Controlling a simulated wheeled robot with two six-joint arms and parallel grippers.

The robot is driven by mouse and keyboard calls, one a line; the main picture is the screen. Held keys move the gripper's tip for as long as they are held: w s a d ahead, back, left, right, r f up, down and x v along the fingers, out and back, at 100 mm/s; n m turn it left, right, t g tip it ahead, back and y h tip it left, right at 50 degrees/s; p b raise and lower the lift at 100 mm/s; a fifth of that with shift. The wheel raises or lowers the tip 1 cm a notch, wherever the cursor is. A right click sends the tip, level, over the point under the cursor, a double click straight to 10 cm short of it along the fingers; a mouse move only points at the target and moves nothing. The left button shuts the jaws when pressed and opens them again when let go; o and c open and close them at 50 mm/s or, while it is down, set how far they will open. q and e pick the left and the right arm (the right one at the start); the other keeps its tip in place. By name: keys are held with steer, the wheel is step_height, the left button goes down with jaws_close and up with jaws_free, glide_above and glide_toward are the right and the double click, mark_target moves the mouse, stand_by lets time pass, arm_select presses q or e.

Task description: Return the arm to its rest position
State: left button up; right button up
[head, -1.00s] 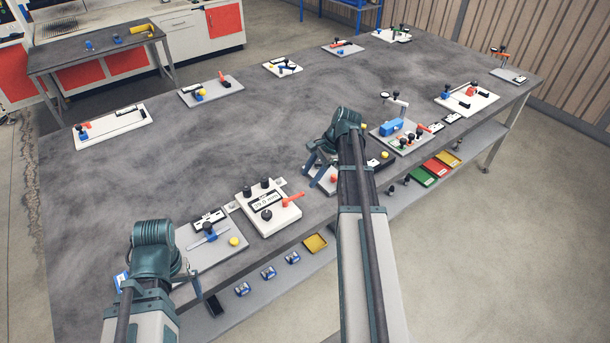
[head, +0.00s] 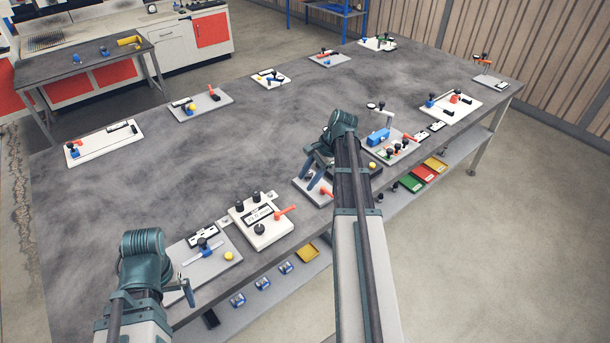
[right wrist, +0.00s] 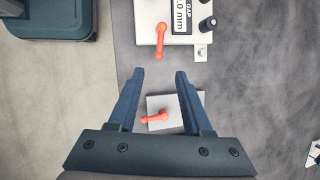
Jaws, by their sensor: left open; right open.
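My right arm reaches over the table's front edge, with its open, empty right gripper (head: 318,176) above a small light plate (head: 306,191). In the right wrist view the two fingers of the right gripper (right wrist: 158,78) are spread wide with nothing between the tips. The small plate (right wrist: 183,104) with its orange-red lever (right wrist: 155,117) shows below and beyond them. My left gripper (head: 186,291) is at the lower left by the front edge, beside a grey plate (head: 218,262). It is open, but mostly hidden by my left arm.
A white gap device (head: 262,232) with black knobs and an orange lever (head: 285,210) lies between the grippers. A blue block (head: 378,136) on a plate is to the right. The table's middle (head: 230,150) is clear. Coloured trays (head: 424,173) lie on the lower shelf.

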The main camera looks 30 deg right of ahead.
steer(key=shift+a, duration=0.1)
steer(key=s+a+f+n+g+h+b, duration=0.15)
steer(key=a+n, duration=0.35)
steer(key=a, duration=0.7)
steer(key=s+a+f+n+g+h+b, duration=0.1)
steer(key=s+a+f+n, duration=0.2)
steer(key=a+n, duration=0.55)
arm_select(q)
steer(key=shift+f+b, duration=0.8)
steer(key=shift+f, duration=1.25)
arm_select(e)
steer(key=s+a+n+h, duration=0.1)
steer(key=s+a+n, duration=0.3)
steer(key=a, duration=0.4)
steer(key=s+a+f+n+h, duration=0.1)
steer(key=s+a+n+h, duration=0.1)
steer(key=s+a+n, duration=0.2)
steer(key=shift+s+a+f, duration=0.3)
steer(key=shift+s+a, duration=0.8)
steer(key=shift+a, duration=1.1)
arm_select(q)
steer(key=shift+c, duration=0.3)
arm_select(e)
steer(key=shift+n, duration=0.25)
